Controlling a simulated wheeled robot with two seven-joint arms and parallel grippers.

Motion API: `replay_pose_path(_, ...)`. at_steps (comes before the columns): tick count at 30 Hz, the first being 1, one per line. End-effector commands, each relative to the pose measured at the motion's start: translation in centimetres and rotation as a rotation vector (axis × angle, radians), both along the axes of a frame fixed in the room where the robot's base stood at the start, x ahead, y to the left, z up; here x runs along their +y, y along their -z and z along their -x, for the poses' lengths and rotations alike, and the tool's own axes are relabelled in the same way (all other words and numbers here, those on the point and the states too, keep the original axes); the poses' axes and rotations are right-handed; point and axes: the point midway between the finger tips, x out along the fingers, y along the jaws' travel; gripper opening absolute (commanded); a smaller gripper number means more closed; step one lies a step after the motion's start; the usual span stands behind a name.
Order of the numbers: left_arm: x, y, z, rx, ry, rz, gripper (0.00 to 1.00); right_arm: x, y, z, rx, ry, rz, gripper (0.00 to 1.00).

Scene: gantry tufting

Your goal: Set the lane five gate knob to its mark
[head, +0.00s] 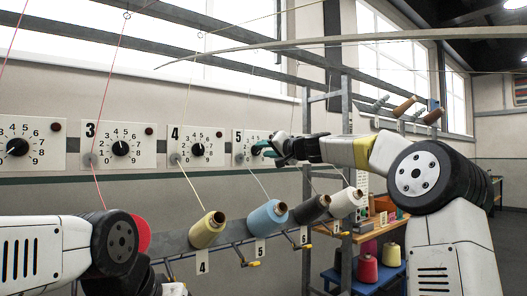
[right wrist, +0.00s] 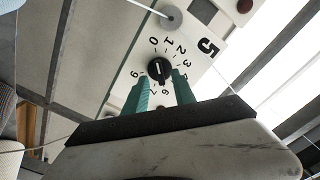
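The lane five panel (head: 239,143) is a white plate on the wall with a black 5. Its dark round gate knob (right wrist: 159,69) shows in the right wrist view, ringed by a number dial, with a pale line across its face. I cannot tell which number the line points at. My right gripper (head: 262,148) is at this panel and hides the knob in the head view. My left gripper is not in view.
Dials for lane three (head: 120,148) and lane four (head: 198,149) are to the left on the wall. Below are a yellow cone (head: 207,230), a blue cone (head: 267,217) and other thread cones on a rail. Threads run up past the panels. A shelf rack stands right.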

Motion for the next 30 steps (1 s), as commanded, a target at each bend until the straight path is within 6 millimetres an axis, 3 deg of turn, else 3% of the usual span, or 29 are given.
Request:
replay_pose_path(15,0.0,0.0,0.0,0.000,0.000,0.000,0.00,-3.8,0.1,5.1,0.002,0.001,0.002,0.32)
replay_pose_path(30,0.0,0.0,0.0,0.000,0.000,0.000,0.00,-3.9,0.1,5.5,0.000,0.000,0.002,0.32)
